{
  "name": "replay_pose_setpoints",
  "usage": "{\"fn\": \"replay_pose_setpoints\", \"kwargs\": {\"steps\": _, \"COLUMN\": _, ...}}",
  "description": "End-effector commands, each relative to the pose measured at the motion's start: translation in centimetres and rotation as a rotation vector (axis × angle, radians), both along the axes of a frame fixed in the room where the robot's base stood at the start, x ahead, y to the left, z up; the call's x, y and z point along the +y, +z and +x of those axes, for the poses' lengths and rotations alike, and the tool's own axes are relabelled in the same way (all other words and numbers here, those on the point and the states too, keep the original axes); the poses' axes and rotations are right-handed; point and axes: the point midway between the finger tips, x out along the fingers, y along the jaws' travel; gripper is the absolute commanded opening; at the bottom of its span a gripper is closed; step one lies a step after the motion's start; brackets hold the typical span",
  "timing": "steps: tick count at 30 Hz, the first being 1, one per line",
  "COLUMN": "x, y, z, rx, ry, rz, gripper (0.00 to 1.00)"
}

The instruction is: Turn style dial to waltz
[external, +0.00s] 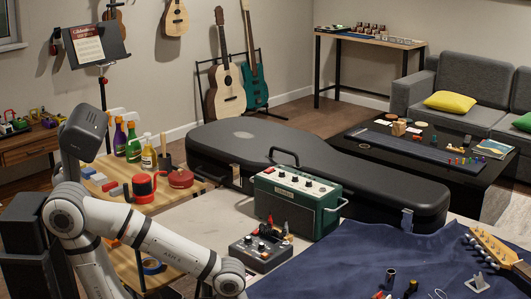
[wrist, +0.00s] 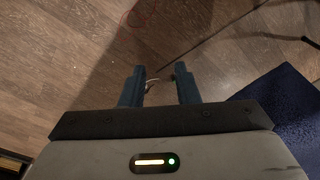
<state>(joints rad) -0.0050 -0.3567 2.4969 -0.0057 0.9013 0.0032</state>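A small dark grey box with knobs (external: 262,250) stands on the workbench in the external view, left of the blue cloth. It has a red part on top. A green amplifier (external: 297,203) with several knobs on its top panel stands behind it. Dial labels are too small to read, so I cannot tell which knob is the style dial. In the external view my arm runs to the bottom edge, and my gripper is out of frame.
A blue cloth (external: 345,262) covers the bench's right part; it also shows in the wrist view (wrist: 285,105). A long black guitar case (external: 370,185) lies behind the amplifier. A wooden cart (external: 192,192) with bottles and a red mug stands left. A guitar headstock (external: 490,247) lies at right.

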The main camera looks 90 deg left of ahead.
Motion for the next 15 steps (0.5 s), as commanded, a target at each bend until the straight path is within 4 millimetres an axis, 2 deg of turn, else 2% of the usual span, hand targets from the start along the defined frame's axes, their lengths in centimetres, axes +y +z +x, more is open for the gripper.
{"fn": "replay_pose_setpoints", "kwargs": {"steps": 5, "x": 0.3, "y": 5.2, "z": 2.1, "rx": -0.009, "ry": 0.093, "rz": -0.086, "gripper": 0.25}}
{"fn": "replay_pose_setpoints", "kwargs": {"steps": 8, "x": 1.9, "y": 9.2, "z": 4.5, "rx": -0.017, "ry": 0.179, "rz": -0.143, "gripper": 0.25}}
{"fn": "replay_pose_setpoints", "kwargs": {"steps": 11, "x": 5.6, "y": 12.6, "z": 6.7, "rx": -0.015, "ry": 0.259, "rz": -0.155, "gripper": 0.25}}
{"fn": "replay_pose_setpoints", "kwargs": {"steps": 14, "x": 10.7, "y": 15.8, "z": 8.3, "rx": -0.006, "ry": 0.337, "rz": -0.143, "gripper": 0.25}}
{"fn": "replay_pose_setpoints", "kwargs": {"steps": 15, "x": 13.0, "y": 17.1, "z": 8.7, "rx": -0.001, "ry": 0.370, "rz": -0.139, "gripper": 0.25}}
